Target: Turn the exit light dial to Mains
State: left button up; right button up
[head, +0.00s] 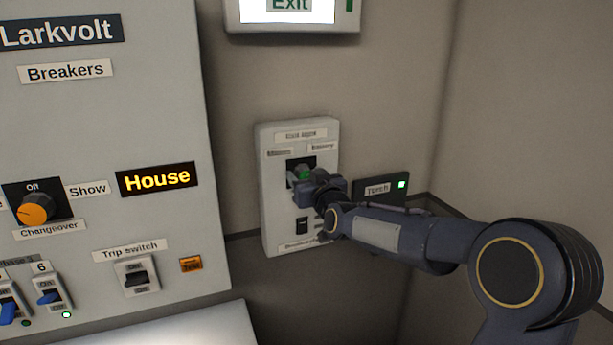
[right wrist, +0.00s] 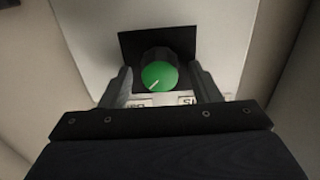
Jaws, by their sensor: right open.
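The exit light dial is a green knob (head: 304,173) on a dark plate, on a pale wall box (head: 272,208) labelled for the exit light. In the right wrist view the green dial (right wrist: 159,76) shows a white pointer line toward the lower left. My right gripper (head: 312,180) is at the dial and partly covers it. In the right wrist view its two fingers (right wrist: 160,88) are open, one on each side of the dial, with gaps visible between fingers and knob. Label words beside the dial are too small to read surely. My left gripper is not in view.
A lit Exit sign (head: 290,8) hangs above the box. A Torch unit (head: 381,188) is on the wall just right, behind my right arm. The large Larkvolt breaker panel (head: 160,100) stands at left, with an orange changeover knob (head: 35,209) and switches.

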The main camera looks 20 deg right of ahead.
jog(key=c, duration=1)
jog(key=shift+n, duration=0.3)
jog(key=n+b, duration=0.1)
jog(key=n, duration=0.2)
jog(key=shift+a+f, duration=0.1)
jog(key=n, duration=0.5)
jog(key=shift+a+b, duration=0.1)
jog(key=shift+b, duration=0.25)
jog(key=n, duration=0.5)
jog(key=shift+f+b, duration=0.1)
jog(key=shift+b, duration=0.25)
jog(key=shift+f+n+b, duration=0.1)
jog(key=shift+n+b, duration=0.4)
jog(key=shift+n, duration=1.6)
